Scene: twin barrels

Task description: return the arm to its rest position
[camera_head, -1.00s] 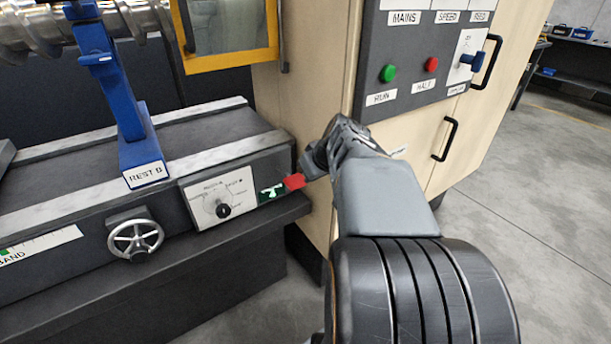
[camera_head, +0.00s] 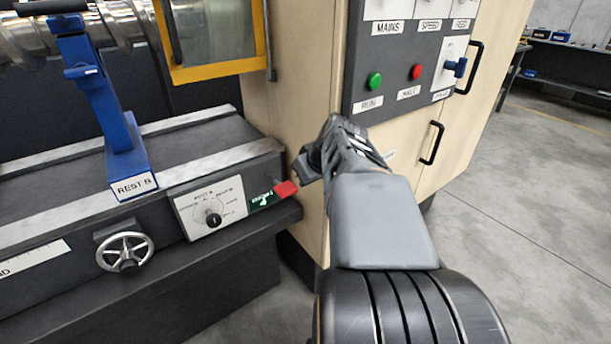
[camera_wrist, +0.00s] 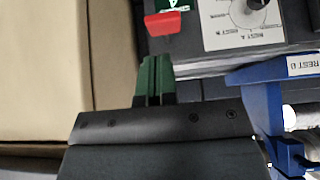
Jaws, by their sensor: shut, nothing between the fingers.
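My arm reaches forward from the bottom of the head view, and its far end hides most of my gripper there. In the wrist view my gripper (camera_wrist: 154,80) shows two green fingers pressed together with nothing between them. The fingers point toward the machine's front face, near a red tab (camera_wrist: 163,23) beside a green label. The red tab (camera_head: 286,189) also shows in the head view, just left of my arm's end. I cannot tell the exact gap between fingers and machine.
A dial panel (camera_head: 209,208), a handwheel (camera_head: 125,251) and the blue REST B support (camera_head: 122,150) are at left. A beige cabinet (camera_head: 303,105) with buttons, a switch and door handles (camera_head: 432,143) stands close behind my arm. Open floor (camera_head: 530,220) lies at right.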

